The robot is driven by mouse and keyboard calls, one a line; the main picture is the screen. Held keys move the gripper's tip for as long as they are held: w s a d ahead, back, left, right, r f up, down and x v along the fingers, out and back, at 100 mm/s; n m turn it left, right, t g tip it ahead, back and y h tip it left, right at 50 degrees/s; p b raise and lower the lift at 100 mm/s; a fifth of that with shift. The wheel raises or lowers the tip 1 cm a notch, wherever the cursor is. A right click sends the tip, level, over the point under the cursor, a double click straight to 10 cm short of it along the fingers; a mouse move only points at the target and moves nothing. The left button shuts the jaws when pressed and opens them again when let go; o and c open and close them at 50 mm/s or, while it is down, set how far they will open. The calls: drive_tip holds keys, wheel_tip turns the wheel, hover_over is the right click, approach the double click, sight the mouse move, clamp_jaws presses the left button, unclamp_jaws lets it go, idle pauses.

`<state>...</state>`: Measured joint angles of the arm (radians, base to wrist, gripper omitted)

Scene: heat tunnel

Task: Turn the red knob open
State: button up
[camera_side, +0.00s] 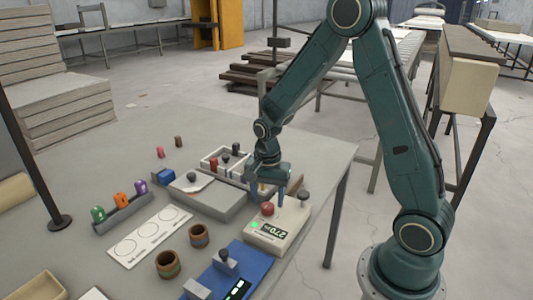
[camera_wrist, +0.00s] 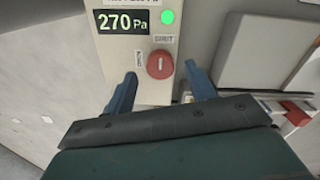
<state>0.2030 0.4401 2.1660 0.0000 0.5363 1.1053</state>
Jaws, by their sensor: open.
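The red knob (camera_wrist: 160,65) sits on the beige front of a pressure box (camera_wrist: 140,85), below a display reading 270 Pa and a lit green light. Its pale pointer mark lies near the top of the knob, toward a label that looks like "SHUT". Another small label is at its left. In the side view the red knob (camera_side: 267,209) is on top of the beige box (camera_side: 262,236). My gripper (camera_wrist: 160,80) is open, with one blue finger on each side of the knob and a gap between. I cannot tell whether a finger touches it.
A dark knob (camera_side: 304,196) stands at the box's right corner. A grey flat box (camera_side: 208,197) and a white divided tray (camera_side: 222,160) lie close behind. A blue stand (camera_side: 238,272) is in front, and two brown cups (camera_side: 199,236) stand at left.

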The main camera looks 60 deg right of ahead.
drive_tip(key=shift+f, duration=1.1)
drive_tip(key=c, duration=1)
